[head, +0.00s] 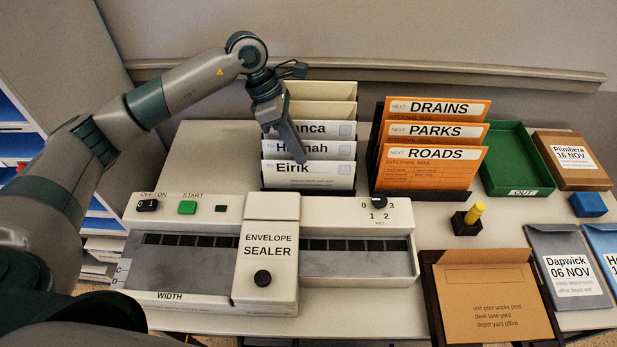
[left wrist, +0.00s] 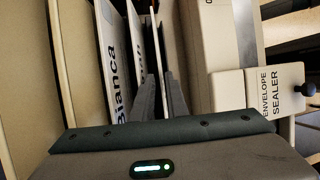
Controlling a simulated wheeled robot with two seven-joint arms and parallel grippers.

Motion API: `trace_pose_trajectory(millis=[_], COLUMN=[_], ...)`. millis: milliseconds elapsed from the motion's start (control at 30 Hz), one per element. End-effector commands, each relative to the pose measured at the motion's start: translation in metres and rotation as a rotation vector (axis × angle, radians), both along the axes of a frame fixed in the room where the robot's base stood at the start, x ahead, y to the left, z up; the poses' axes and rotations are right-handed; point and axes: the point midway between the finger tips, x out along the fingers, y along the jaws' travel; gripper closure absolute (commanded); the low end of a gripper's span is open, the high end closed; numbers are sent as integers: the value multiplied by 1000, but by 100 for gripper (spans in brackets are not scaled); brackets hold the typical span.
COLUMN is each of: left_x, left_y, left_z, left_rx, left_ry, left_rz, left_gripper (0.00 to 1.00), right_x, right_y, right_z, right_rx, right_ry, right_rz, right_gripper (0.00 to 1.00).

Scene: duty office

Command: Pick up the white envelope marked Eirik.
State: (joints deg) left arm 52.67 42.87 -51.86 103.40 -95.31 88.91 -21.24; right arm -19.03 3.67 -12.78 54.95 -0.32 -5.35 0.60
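The white envelope marked Eirik (head: 310,178) stands upright at the front of a dark rack (head: 268,180), before the envelopes marked Hannah (head: 338,149) and Bianca (head: 340,130). In the left wrist view, the two fingers (left wrist: 161,80) stand a little apart, near the edges of the front envelopes. They look open; whether they touch the envelope cannot be told. My right gripper is in neither view.
The envelope sealer (head: 270,215) lies just in front of the rack. Orange envelopes marked Roads (head: 430,165), Parks and Drains stand to the right. A ledge runs behind.

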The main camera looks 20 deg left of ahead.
Motion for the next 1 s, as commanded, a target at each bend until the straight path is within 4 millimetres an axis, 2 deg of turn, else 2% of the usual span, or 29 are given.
trace_pose_trajectory(millis=[200,367,500,867,933,1000], left_x=[-3,-4,-4,-4,-4,-4], left_y=[-11,-17,-18,-18,-18,-18], left_z=[-27,-39,-41,-40,-40,-40], left_rx=[-1,-1,0,0,0,0], left_ry=[3,2,1,1,1,1], left_rz=[-1,-1,0,0,0,0], left_gripper=[87,87,87,87,99,100], right_x=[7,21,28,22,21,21], right_y=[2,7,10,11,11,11], right_z=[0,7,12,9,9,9], right_rx=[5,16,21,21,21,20], right_ry=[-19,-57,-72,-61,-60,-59], right_rz=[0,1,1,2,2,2], right_gripper=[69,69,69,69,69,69])
